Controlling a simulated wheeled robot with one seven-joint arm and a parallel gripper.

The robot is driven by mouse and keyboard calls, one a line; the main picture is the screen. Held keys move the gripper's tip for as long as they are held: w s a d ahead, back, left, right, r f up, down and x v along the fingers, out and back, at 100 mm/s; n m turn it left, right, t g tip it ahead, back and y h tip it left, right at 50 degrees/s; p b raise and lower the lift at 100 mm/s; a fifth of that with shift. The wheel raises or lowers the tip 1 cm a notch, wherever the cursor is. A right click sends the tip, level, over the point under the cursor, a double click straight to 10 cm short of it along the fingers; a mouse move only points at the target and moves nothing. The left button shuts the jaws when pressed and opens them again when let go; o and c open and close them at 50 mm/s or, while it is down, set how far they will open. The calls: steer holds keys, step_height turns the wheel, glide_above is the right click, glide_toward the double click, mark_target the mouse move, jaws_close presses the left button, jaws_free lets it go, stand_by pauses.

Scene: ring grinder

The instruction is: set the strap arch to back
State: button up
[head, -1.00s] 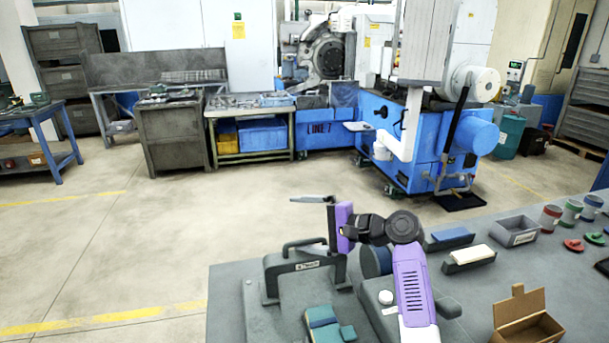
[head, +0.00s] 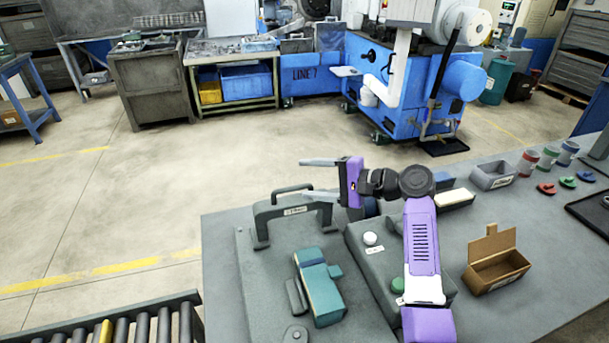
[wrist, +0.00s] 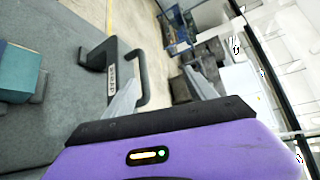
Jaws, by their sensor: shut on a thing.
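The strap arch (head: 287,210) is a dark grey bar bent over two legs, with a white label on its crossbar. It stands on a grey plate on the bench, roughly upright; I cannot tell its exact lean. My gripper (head: 308,180) is at the arch's right end, its two pale fingers pointing left. In the wrist view, the arch (wrist: 113,60) runs up to my gripper (wrist: 160,92), and its bar end lies between the two fingers. My gripper is shut on it; the exact contact is partly hidden.
A teal block (head: 321,290) lies in front of the arch, next to a grey box with a green button (head: 398,285). An open cardboard box (head: 497,267) and a grey bin (head: 493,176) stand to the right. A roller conveyor (head: 120,325) is at the lower left.

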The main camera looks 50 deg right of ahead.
steer(key=v, duration=0.3)
steer(key=shift+p, duration=0.35)
steer(key=shift+a+f+p, duration=0.1)
steer(key=shift+f+p, duration=0.05)
steer(key=shift+p, duration=0.15)
stand_by(0.6)
